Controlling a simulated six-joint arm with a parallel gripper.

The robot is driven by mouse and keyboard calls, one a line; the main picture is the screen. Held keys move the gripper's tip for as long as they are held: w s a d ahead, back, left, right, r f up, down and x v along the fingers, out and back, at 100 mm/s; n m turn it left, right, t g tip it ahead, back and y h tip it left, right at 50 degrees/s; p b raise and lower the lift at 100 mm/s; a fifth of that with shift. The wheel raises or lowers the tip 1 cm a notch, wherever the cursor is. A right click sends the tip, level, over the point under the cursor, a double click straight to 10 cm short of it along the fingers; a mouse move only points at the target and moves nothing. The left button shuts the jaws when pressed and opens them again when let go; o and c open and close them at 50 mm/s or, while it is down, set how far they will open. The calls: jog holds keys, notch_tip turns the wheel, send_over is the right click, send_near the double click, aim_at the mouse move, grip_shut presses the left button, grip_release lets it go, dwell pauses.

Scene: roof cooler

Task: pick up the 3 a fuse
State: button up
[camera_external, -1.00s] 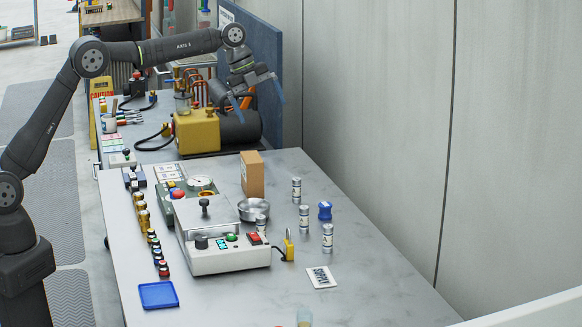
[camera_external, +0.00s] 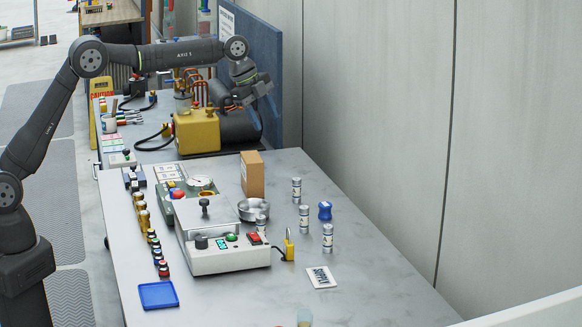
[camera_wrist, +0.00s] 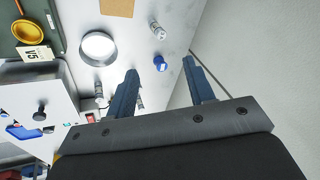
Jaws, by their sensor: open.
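Several silver cylindrical fuses stand upright on the grey bench in the external view: one at the back (camera_external: 296,190), one in the middle (camera_external: 304,218), one at the front (camera_external: 327,238) and one beside the grey-white machine (camera_external: 262,223). Their labels are too small to read, so I cannot tell which is 3 A. In the wrist view my gripper (camera_wrist: 159,68) shows two spread blue fingers. One fuse (camera_wrist: 157,30) shows beyond them; others are partly hidden.
The machine (camera_external: 230,259) and a metal bowl (camera_external: 254,210) stand left of the fuses. A blue tray (camera_external: 158,295) lies front left.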

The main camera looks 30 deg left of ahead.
jog(key=s+d+f+n+t, duration=0.25)
jog(key=f+n, duration=0.25)
jog(key=n, duration=1)
send_near(300, 189)
jog(key=shift+t, duration=0.25)
jog(key=x, duration=0.5)
jog(key=shift+w+a+f, duration=0.1)
jog(key=shift+w+f, duration=0.05)
jog(key=shift+w, duration=0.1)
jog(key=shift+a+x, duration=0.15)
jog(key=shift+x, duration=1.2)
jog(key=shift+a+x, duration=0.15)
jog(key=shift+x, duration=1.2)
jog(key=shift+f, duration=0.1)
jog(key=shift+c, duration=0.2)
grip_shut()
